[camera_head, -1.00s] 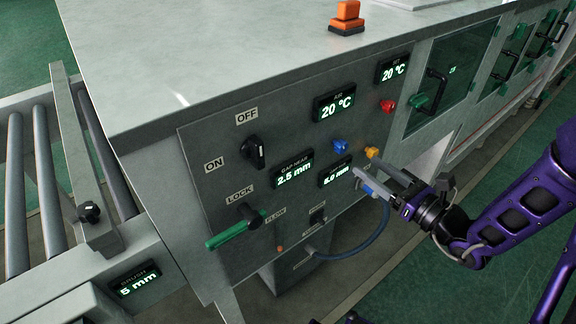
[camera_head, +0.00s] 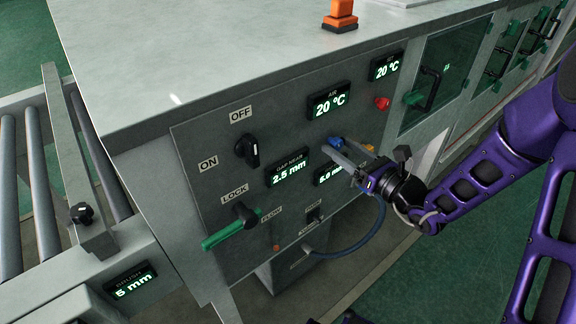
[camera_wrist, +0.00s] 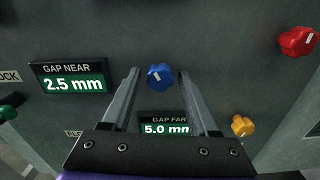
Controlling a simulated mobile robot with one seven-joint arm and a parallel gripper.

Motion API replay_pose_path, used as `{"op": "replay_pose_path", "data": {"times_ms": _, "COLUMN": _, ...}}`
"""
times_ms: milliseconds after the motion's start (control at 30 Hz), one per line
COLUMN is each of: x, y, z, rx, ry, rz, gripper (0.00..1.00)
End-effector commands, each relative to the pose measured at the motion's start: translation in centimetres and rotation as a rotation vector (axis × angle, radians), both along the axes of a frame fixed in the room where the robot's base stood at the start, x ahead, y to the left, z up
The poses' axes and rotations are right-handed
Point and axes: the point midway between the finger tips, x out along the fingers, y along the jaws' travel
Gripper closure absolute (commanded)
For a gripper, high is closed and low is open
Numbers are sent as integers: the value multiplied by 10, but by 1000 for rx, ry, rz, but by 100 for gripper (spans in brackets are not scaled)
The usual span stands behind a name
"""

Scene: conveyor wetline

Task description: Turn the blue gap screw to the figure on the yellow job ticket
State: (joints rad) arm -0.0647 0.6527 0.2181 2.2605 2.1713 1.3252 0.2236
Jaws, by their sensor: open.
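The blue gap screw (camera_wrist: 160,77) is a lobed knob with a white mark, on the grey panel. In the wrist view it lies between and just beyond the fingertips of my open gripper (camera_wrist: 160,85). It also shows in the head view (camera_head: 335,142), close to the tips of my gripper (camera_head: 345,152). I cannot tell whether the fingers touch it. The GAP NEAR display (camera_wrist: 70,80) reads 2.5 mm. The GAP FAR display (camera_wrist: 165,125) reads 5.0 mm and is partly covered by my gripper. No yellow job ticket is visible.
A yellow knob (camera_wrist: 242,126) sits right of my gripper and a red knob (camera_wrist: 297,41) farther right. Left on the panel are a black ON/OFF switch (camera_head: 247,150) and a green-handled LOCK lever (camera_head: 232,232). A blue hose (camera_head: 355,246) hangs below.

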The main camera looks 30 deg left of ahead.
Motion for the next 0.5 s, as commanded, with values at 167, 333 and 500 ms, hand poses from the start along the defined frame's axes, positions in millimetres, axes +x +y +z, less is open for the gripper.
{"op": "replay_pose_path", "data": {"times_ms": 167, "x": 0, "y": 0, "z": 0, "rx": 0, "ry": 0, "rz": 0, "gripper": 60}}
{"op": "replay_pose_path", "data": {"times_ms": 333, "x": 0, "y": 0, "z": 0, "rx": 0, "ry": 0, "rz": 0, "gripper": 90}}
{"op": "replay_pose_path", "data": {"times_ms": 500, "x": 0, "y": 0, "z": -1, "rx": -3, "ry": -6, "rz": 0, "gripper": 98}}
